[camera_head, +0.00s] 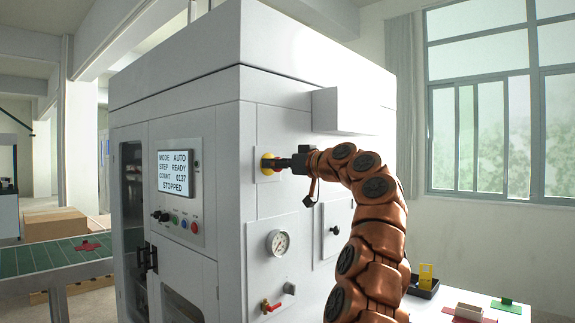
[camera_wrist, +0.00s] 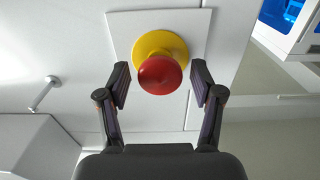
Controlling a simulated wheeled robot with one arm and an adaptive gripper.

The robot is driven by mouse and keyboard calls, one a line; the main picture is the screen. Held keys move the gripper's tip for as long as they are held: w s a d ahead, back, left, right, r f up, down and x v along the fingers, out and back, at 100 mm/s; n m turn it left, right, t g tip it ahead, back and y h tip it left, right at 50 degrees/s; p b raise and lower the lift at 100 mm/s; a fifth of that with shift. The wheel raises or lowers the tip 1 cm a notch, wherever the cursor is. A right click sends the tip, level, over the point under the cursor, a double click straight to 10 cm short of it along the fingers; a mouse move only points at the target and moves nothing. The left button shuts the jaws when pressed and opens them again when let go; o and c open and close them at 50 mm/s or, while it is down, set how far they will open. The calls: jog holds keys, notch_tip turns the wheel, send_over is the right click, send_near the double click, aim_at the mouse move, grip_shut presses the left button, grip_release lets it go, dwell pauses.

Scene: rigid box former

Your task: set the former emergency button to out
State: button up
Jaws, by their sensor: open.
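The emergency button has a red mushroom head (camera_wrist: 160,75) on a yellow round base (camera_wrist: 160,45), mounted on a pale square plate (camera_wrist: 117,22) on the former's side wall. In the wrist view my gripper (camera_wrist: 160,85) is open, with one finger on each side of the red head and a visible gap to both. Whether the button is pressed in or out I cannot tell.
The former (camera_head: 180,95) has a screen (camera_head: 172,173) reading MODE AUTO, STEP READY, STOPPED. A box (camera_head: 338,110) juts out above my gripper. A pressure gauge (camera_head: 278,243) and a red-handled valve (camera_head: 270,306) sit below. A table (camera_head: 430,306) stands at lower right.

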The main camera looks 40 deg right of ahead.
jog(key=v, duration=1.2)
dwell(0.3)
jog(key=shift+w, duration=0.1)
dwell(0.4)
